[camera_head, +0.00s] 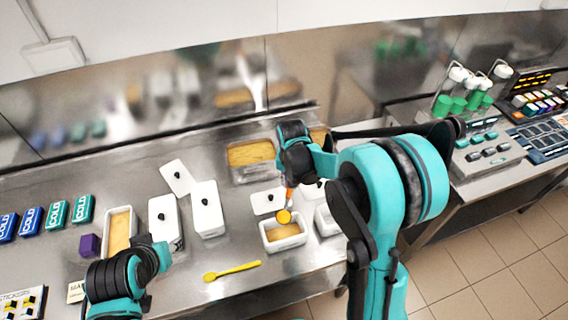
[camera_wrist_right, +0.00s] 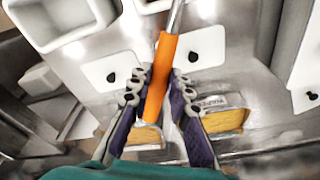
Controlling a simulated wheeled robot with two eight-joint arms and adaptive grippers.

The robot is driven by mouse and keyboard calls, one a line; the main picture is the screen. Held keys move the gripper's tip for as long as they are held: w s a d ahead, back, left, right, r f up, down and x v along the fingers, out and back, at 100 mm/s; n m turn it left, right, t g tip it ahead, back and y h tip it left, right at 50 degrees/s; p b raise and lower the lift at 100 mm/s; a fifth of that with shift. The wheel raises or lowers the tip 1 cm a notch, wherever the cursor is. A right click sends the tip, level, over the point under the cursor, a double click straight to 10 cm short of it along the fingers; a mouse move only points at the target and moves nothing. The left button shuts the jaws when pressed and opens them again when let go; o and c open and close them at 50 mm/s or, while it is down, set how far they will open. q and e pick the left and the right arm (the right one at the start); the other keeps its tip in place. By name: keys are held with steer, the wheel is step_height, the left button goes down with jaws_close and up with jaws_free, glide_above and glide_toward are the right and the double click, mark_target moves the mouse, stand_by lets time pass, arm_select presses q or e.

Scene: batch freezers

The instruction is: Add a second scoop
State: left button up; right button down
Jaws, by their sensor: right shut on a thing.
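My right gripper (camera_wrist_right: 158,88) is shut on the orange handle (camera_wrist_right: 160,75) of a scoop, which also shows in the head view (camera_head: 289,195). The scoop hangs down, with a round yellow-orange mass (camera_head: 284,216) at its lower end. This end is above a white tub (camera_head: 270,244) with a tan-yellow layer inside; I cannot tell whether they touch. In the wrist view the scoop's head is out of frame.
A yellow spatula (camera_head: 232,271) lies left of the tub. White lidded boxes (camera_head: 207,212) stand left, beside a long filled tub (camera_head: 119,240) and a purple cube (camera_head: 89,245). A metal pan (camera_head: 250,170) of yellow stuff stands behind. A white lid (camera_head: 268,202) lies behind the tub.

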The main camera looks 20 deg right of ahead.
steer(key=shift+f+b, duration=0.4)
steer(key=shift+b, duration=0.05)
steer(key=shift+f+b, duration=0.6)
steer(key=shift+f, duration=0.3)
steer(key=shift+s+d+t+y, duration=0.15)
steer(key=shift+d+t+y, duration=0.2)
steer(key=shift+y, duration=0.25)
arm_select(q)
steer(key=shift+f+b, duration=9.8)
steer(key=shift+f, duration=0.95)
arm_select(e)
steer(key=shift+s+d+f+m+t+y, duration=0.35)
steer(key=shift+t+y, duration=0.8)
steer(key=shift+y, duration=0.95)
steer(key=shift+s+d+f+m+t+y, duration=0.1)
steer(key=shift+d+f+t+y, duration=0.45)
steer(key=shift+t+y, duration=1.1)
steer(key=shift+s+d+f+m+t+y, duration=0.25)
steer(key=shift+f+t+y, duration=0.35)
steer(key=shift+y, duration=1.95)
steer(key=shift+d+r, duration=0.1)
steer(key=shift+r, duration=0.05)
